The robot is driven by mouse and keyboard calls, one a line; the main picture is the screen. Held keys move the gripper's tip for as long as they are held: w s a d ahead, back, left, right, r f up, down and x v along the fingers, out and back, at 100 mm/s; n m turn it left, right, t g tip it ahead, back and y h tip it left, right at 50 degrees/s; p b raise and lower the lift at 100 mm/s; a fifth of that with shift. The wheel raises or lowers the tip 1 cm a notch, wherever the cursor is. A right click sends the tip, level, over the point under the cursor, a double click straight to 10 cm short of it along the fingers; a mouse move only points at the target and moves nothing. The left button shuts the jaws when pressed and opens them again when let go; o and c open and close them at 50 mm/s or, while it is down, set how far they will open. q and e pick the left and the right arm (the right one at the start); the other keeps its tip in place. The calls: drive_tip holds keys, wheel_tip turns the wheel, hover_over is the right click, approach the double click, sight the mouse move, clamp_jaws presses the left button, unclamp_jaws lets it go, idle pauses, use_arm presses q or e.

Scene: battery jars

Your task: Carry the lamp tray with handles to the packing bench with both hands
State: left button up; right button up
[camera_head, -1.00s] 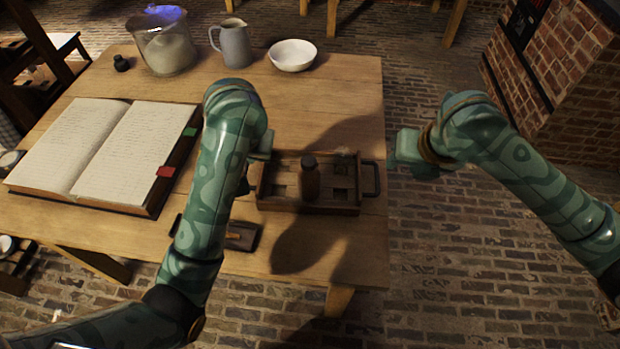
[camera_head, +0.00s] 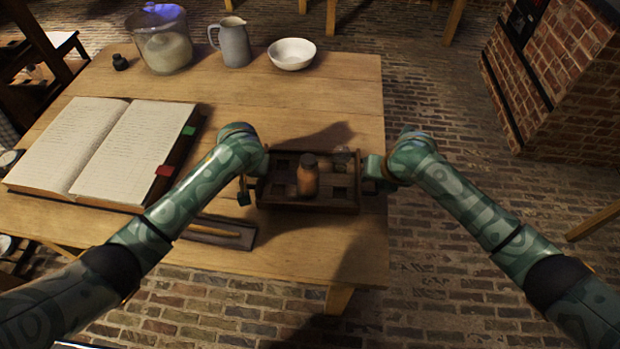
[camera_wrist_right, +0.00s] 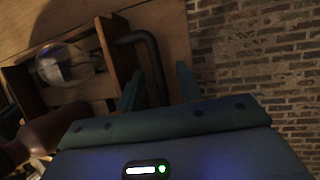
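The wooden lamp tray (camera_head: 312,207) sits on the table near its right edge. An amber bottle (camera_head: 307,180) stands in it, and a small clear glass item shows at its back right; it also shows in the right wrist view (camera_wrist_right: 66,66). My left gripper (camera_head: 250,188) is at the tray's left end; its fingers are too hidden to tell open from shut. My right gripper (camera_head: 375,172) is at the right end. In the right wrist view its fingers (camera_wrist_right: 160,74) stand apart, with the dark handle (camera_wrist_right: 149,50) between them.
An open book (camera_head: 95,150) lies left on the table (camera_head: 320,95). A glass jar (camera_head: 163,45), a grey jug (camera_head: 232,45) and a white bowl (camera_head: 292,54) stand at the back. A dark shallow tray (camera_head: 215,232) lies in front.

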use_arm(q)
drive_tip(key=shift+w+f, duration=0.1)
drive_tip(key=shift+f, duration=0.15)
use_arm(e)
drive_tip(key=shift+w+f, duration=0.1)
drive_tip(key=shift+f, duration=0.1)
use_arm(q)
clamp_jaws()
use_arm(e)
clamp_jaws()
use_arm(q)
drive_tip(key=shift+r, duration=0.1)
